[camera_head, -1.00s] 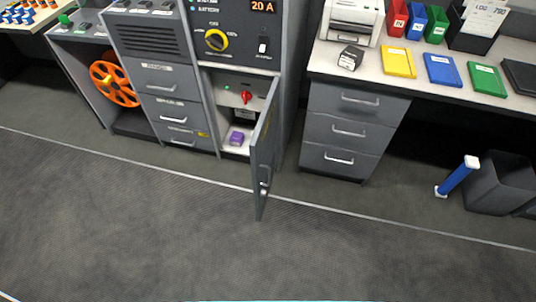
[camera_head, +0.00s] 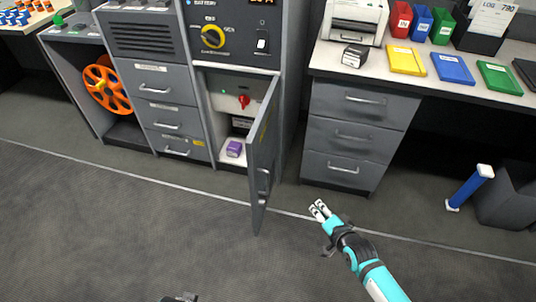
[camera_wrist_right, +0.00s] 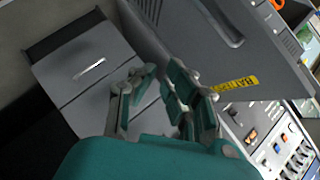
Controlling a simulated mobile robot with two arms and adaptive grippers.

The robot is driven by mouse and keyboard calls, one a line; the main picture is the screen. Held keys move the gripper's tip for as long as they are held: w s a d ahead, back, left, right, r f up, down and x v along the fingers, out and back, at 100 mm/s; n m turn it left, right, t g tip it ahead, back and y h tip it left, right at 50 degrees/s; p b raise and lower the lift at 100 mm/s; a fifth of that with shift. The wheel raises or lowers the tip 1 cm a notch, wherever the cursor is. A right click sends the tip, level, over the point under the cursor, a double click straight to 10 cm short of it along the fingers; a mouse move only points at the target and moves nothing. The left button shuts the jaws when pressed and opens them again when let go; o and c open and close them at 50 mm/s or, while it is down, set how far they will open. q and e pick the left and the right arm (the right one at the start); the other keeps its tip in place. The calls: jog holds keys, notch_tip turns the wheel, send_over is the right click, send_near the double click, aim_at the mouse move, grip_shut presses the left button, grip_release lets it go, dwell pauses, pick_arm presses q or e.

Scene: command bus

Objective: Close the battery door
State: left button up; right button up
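The grey battery door (camera_head: 262,150) stands open in the head view. It swings out to the right of its compartment, with a handle low on it. Inside the compartment are a red knob (camera_head: 243,101) and a purple block (camera_head: 234,149). In the wrist view the door (camera_wrist_right: 205,45) fills the upper right, with a yellow label reading BATTERY. My right gripper (camera_head: 318,209) is right of the door's lower free edge, apart from it. Its fingers (camera_wrist_right: 160,72) look parted and empty. A dark piece at the head view's bottom edge may be my left gripper (camera_head: 180,298).
A drawer unit (camera_head: 352,130) stands right of the door under the desk. A blue and white cylinder (camera_head: 469,187) and a dark bin (camera_head: 508,195) are at the far right. An orange reel (camera_head: 106,85) is at the left. The floor in front is clear.

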aim_at(259, 129)
jog(key=w+a+r+y+b, duration=0.1)
jog(key=r, duration=0.2)
jog(key=w+a+r+m+t+y+b, duration=0.1)
jog(key=a+r, duration=0.1)
jog(key=r, duration=0.1)
jog(key=w+a+r+m+t+b, duration=0.1)
jog(key=w+r, duration=0.1)
jog(key=r, duration=0.2)
jog(key=shift+a+y, duration=0.15)
jog(key=shift+y, duration=0.25)
grip_shut()
notch_tip(259, 129, up, 7)
jog(key=a+m+t+y+b, duration=0.1)
jog(key=a+m+y, duration=0.1)
jog(key=a, duration=0.1)
jog(key=b+x, duration=0.1)
jog(key=x, duration=0.3)
jog(key=a+b+x, duration=0.1)
jog(key=x, duration=0.3)
jog(key=s+a+r+b+x, duration=0.1)
jog(key=x, duration=0.3)
pick_arm(q)
notch_tip(259, 129, up, 14)
jog(key=t, duration=0.1)
jog(key=shift+f, duration=0.25)
pick_arm(e)
jog(key=shift+w+a, duration=0.15)
jog(key=shift+a, duration=0.2)
